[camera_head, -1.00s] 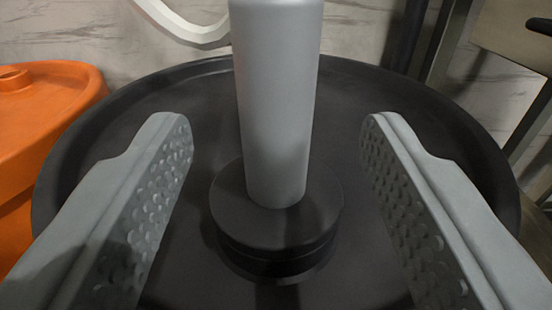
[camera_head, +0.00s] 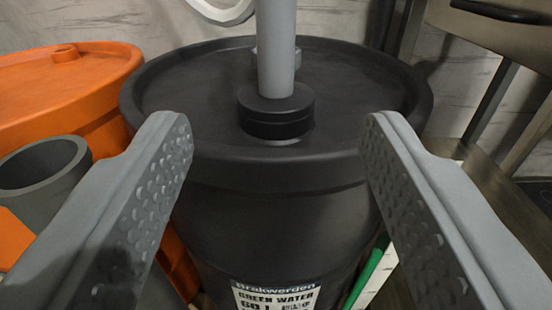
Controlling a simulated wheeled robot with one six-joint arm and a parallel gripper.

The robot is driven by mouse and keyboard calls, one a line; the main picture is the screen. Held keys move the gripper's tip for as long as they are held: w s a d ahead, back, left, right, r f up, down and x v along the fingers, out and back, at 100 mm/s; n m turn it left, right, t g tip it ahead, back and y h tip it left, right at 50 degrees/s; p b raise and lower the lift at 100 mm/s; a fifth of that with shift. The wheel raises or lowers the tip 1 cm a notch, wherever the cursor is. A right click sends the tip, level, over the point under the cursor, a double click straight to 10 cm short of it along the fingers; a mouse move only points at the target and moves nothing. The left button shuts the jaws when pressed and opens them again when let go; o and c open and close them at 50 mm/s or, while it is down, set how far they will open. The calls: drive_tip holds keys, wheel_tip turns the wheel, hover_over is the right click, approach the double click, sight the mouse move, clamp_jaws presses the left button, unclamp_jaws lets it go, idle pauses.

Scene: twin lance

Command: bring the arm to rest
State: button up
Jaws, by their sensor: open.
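My gripper (camera_head: 276,135) is open, with one grey dimpled finger on each side of the picture and nothing between them. Beyond it stands a black barrel (camera_head: 275,220) with a rimmed lid and a white label reading "GREEN WATER". A grey upright lance or tube (camera_head: 276,45) stands in a black round collar (camera_head: 276,110) on the lid. Its top is cut off by the picture's upper edge. The fingers are apart from the lance and in front of the barrel.
An orange barrel (camera_head: 65,85) stands at the left, with a grey open cylinder (camera_head: 40,175) in front of it. A green rod (camera_head: 365,278) is low beside the black barrel. A metal frame (camera_head: 490,100) stands at the right. A pale wall closes the back.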

drive_tip(key=shift+r, duration=0.15)
drive_tip(key=s+r, duration=0.6)
drive_tip(key=r, duration=0.4)
drive_tip(key=s+r, duration=0.7)
drive_tip(key=r, duration=0.4)
drive_tip(key=s+r, duration=0.5)
drive_tip(key=s, duration=0.5)
drive_tip(key=s+r, duration=0.6)
drive_tip(key=s, duration=0.5)
drive_tip(key=shift+s+g, duration=0.3)
